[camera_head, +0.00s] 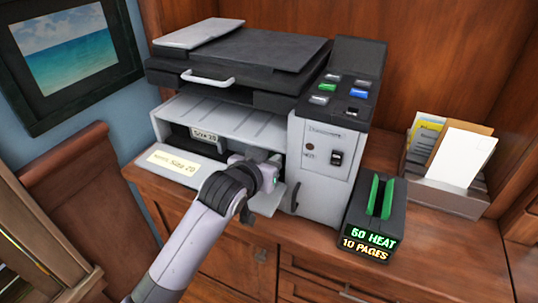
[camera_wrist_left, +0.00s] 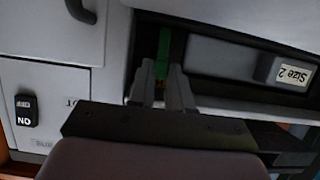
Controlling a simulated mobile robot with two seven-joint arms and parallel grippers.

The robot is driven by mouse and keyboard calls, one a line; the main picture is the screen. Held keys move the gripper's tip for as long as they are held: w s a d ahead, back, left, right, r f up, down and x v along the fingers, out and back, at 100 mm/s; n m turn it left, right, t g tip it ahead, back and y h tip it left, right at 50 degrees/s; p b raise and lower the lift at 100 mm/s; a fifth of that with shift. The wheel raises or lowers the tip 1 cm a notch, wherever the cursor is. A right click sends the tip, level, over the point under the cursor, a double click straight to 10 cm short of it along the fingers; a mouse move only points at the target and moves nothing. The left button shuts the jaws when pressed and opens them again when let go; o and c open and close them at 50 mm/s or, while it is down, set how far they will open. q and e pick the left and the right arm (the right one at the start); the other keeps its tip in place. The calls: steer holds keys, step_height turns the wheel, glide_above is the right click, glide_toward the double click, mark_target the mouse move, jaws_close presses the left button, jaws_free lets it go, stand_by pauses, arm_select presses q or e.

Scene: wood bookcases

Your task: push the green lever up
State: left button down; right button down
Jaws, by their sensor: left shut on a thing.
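The green lever (camera_wrist_left: 164,46) shows in the left wrist view, in a dark slot beside the printer's white panel. My left gripper (camera_wrist_left: 164,80) has its two fingers together at the near end of the lever, shut on it. In the head view my left gripper (camera_head: 262,172) reaches into the printer's open front, right of the pulled-out drawer (camera_head: 187,163). The printer (camera_head: 330,185) stands on a wooden cabinet. My right gripper is not in view.
A black device with green strips (camera_head: 378,215) reads "60 HEAT" and "10 PAGES". A paper holder (camera_head: 445,185) stands at the right. A power switch (camera_head: 336,158) is on the printer's front. A wooden chair (camera_head: 85,215) is at the left. The cabinet top's right front is clear.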

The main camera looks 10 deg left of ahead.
arm_select(q)
steer(key=c, duration=1)
jaws_free()
steer(key=shift+c, duration=0.2)
steer(key=shift+s, duration=0.1)
steer(key=shift+v, duration=3.45)
